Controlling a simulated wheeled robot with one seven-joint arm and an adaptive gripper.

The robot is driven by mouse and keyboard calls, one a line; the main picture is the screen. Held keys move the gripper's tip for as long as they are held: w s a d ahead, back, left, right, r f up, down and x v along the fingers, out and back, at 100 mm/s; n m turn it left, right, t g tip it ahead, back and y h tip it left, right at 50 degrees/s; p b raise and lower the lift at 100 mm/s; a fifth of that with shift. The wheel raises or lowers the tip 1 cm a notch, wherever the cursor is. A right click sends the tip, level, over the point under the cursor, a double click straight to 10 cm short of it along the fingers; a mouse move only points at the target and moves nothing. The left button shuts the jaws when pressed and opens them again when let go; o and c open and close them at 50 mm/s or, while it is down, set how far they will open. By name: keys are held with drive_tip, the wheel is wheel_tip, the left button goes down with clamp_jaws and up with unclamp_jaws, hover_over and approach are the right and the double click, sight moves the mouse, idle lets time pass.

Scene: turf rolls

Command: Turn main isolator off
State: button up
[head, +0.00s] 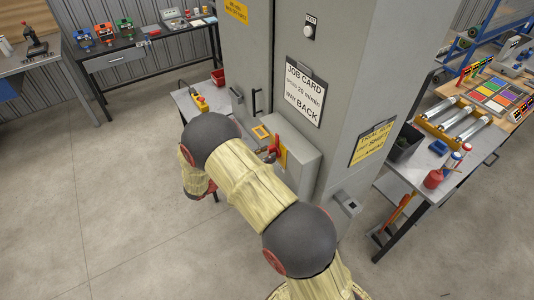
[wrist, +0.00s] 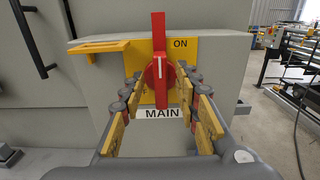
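The main isolator is a grey box (head: 300,151) on the cabinet, with a red handle (wrist: 158,60) on a yellow plate (wrist: 183,56). The handle stands upright, with a white line on its hub. "ON" is printed at the plate's upper right, and a "MAIN" label (wrist: 163,113) sits below. The red handle also shows in the head view (head: 272,149), partly behind my arm. My gripper (wrist: 163,84) faces the box with its yellow-padded fingers spread on either side of the handle's lower part. Gaps show on both sides.
A yellow bracket (wrist: 100,48) juts from the box's upper left. A black door handle (wrist: 33,38) is left of it. A job card (head: 304,91) hangs above the box. A workbench (head: 437,170) stands right; open floor (head: 120,200) lies left.

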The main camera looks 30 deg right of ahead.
drive_tip(key=shift+d, duration=0.55)
drive_tip(key=c, duration=0.8)
clamp_jaws()
